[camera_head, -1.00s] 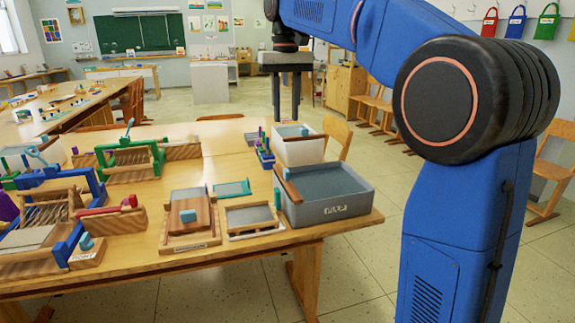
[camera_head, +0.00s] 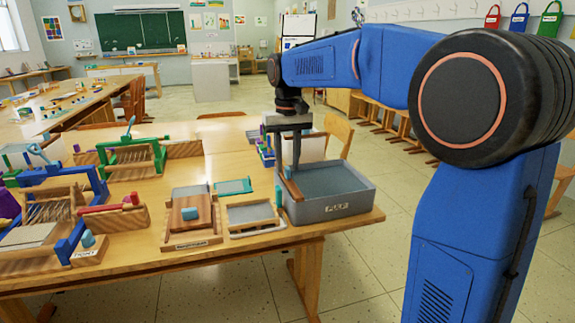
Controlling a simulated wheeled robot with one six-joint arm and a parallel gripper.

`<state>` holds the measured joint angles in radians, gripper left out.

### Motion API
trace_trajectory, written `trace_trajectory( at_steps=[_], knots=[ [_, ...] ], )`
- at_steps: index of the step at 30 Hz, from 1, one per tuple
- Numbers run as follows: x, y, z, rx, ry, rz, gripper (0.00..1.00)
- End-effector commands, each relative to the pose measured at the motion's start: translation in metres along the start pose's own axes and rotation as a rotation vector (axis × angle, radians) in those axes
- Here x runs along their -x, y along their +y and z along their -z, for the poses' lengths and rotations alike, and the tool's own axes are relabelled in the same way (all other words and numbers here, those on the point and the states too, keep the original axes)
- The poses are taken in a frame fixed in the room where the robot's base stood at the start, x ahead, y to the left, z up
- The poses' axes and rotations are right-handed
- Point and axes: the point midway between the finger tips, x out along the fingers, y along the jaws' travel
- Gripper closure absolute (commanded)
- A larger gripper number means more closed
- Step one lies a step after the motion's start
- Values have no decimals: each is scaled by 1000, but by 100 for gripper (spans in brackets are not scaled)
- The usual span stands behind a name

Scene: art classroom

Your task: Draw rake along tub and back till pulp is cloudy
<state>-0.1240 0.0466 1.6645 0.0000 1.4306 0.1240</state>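The grey tub (camera_head: 335,208) labelled PULP stands at the right end of the near table, with a flat grey surface inside it. A brown wooden piece, which looks like the rake (camera_head: 293,188), lies along the tub's left rim. My gripper (camera_head: 288,168) points down just above the far end of this piece, at the tub's far left corner. Its two fingers stand apart with a gap between them. The fingertips are small here, and I cannot tell whether they touch the wood.
The near table (camera_head: 225,160) carries a framed screen (camera_head: 250,214), a wooden press board (camera_head: 190,225), a teal tray (camera_head: 233,186) and several small looms at left. Chairs line the right wall.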

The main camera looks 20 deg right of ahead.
Motion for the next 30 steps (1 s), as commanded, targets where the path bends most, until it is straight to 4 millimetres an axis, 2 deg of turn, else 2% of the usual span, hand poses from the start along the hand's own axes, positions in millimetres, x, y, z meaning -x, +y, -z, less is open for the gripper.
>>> trace_trajectory(
  at_steps=[5, 13, 14, 17, 25, 30],
  knots=[
    [-9, 0, 0, 0, 0, 0, 70],
    [-10, 0, 0, 0, 0, 0, 70],
    [-10, 0, 0, 0, 0, 0, 75],
    [-10, 0, 0, 0, 0, 0, 99],
    [-10, 2, 0, 0, 0, 0, 100],
    [-10, 18, 0, -3, 0, 0, 100]
  ],
)
